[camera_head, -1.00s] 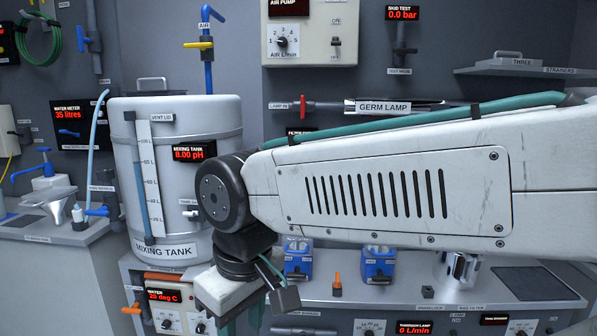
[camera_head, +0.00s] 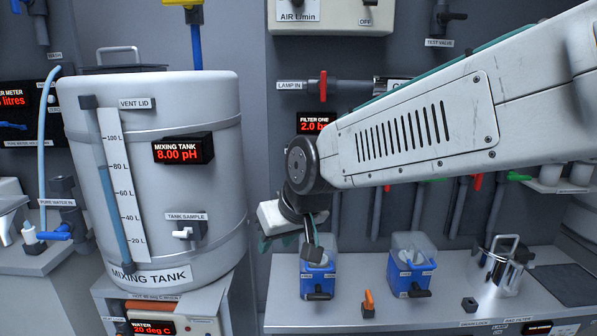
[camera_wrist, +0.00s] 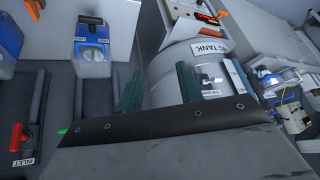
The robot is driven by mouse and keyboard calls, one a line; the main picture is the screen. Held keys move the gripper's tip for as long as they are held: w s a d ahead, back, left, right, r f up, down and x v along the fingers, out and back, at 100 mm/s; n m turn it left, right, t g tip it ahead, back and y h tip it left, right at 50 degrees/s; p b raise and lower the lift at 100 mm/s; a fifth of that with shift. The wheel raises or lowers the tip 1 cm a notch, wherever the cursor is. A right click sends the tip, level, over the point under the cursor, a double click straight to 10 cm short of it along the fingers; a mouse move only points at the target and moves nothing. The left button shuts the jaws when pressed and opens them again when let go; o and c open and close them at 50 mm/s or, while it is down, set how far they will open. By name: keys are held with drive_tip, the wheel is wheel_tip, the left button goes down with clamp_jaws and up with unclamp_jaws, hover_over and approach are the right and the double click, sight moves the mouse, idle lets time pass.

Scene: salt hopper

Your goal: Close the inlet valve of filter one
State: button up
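The filter one display (camera_head: 315,122) glows red on the back wall in the head view, partly cut off by my arm. My gripper (camera_head: 288,240) hangs above the counter's left end, close to a blue-and-clear unit (camera_head: 318,280). In the wrist view my gripper (camera_wrist: 159,88) has its two teal fingers apart with nothing between them; the mixing tank lies beyond. A red valve handle (camera_wrist: 17,137) with an INLET label sits on a dark pipe at the wrist view's left edge. I cannot tell which filter it serves. My arm hides part of the wall pipework.
The mixing tank (camera_head: 160,180) stands left of my gripper. A second blue-and-clear unit (camera_head: 410,265), an orange handle (camera_head: 368,302) and a steel pot (camera_head: 500,265) are on the counter (camera_head: 340,315). Red (camera_head: 477,182) and green (camera_head: 518,177) handles show under my arm.

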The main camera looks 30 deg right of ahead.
drive_tip(key=w+d+m+t+h, duration=0.1)
drive_tip(key=w+d+t, duration=0.2)
drive_tip(key=w, duration=0.5)
drive_tip(key=w+d+m+t+h, duration=0.1)
drive_tip(key=w+d+t, duration=0.15)
drive_tip(key=w, duration=0.45)
drive_tip(key=w+d+m+t+h, duration=0.1)
drive_tip(key=w+d+h, duration=0.2)
drive_tip(key=w+d, duration=0.1)
drive_tip(key=w+d+m+t+h, duration=0.1)
drive_tip(key=w+d+h, duration=0.1)
drive_tip(key=w+d, duration=0.3)
drive_tip(key=w+d+m+t+h, duration=0.1)
drive_tip(key=w+d+m+h, duration=0.1)
drive_tip(key=d, duration=0.5)
drive_tip(key=shift+w+d+h, duration=0.2)
drive_tip(key=shift+w+h, duration=0.2)
drive_tip(key=shift+w, duration=0.3)
drive_tip(key=shift+w+d+h, duration=0.2)
drive_tip(key=shift+w+h, duration=0.2)
drive_tip(key=shift+w, duration=0.3)
clamp_jaws()
